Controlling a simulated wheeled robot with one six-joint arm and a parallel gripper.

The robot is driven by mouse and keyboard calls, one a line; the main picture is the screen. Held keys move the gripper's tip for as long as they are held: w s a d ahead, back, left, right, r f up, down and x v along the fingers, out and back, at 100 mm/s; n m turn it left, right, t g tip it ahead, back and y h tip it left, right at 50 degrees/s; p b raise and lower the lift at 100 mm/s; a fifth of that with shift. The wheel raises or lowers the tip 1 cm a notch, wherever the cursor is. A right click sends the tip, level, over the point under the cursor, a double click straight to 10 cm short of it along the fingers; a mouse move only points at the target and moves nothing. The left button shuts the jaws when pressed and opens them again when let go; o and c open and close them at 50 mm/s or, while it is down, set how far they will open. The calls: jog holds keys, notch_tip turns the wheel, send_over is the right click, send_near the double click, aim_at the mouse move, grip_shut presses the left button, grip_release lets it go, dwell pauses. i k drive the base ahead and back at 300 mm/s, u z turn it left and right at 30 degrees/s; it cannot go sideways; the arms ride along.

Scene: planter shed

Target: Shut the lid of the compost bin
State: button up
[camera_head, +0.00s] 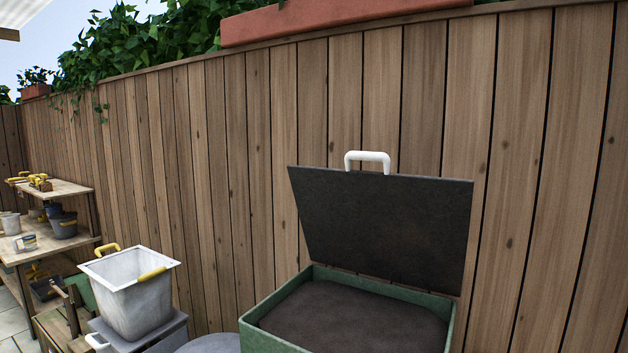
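The compost bin (452,331) is a green box at the bottom right of the head view, cut off by the lower edge. Dark brown compost fills its inside. Its lid (385,225) is a dark grey panel standing open at the back of the bin, raised close to the wooden fence. A white handle (367,155) sits on the lid's top edge. My gripper is not in view.
A wooden fence (230,180) runs behind the bin. To the left, a grey-white tub (137,305) with yellow handles stands on a grey box (165,340). A shelf (45,192) with pots and tools is farther left. Space above the bin's opening looks clear.

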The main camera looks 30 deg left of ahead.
aim_at(404, 229)
jog(key=u, duration=1.65)
jog(key=k, duration=1.25)
jog(key=i, duration=0.4)
jog(key=z, duration=0.75)
jog(key=i, duration=1.5)
jog(key=u, duration=0.7)
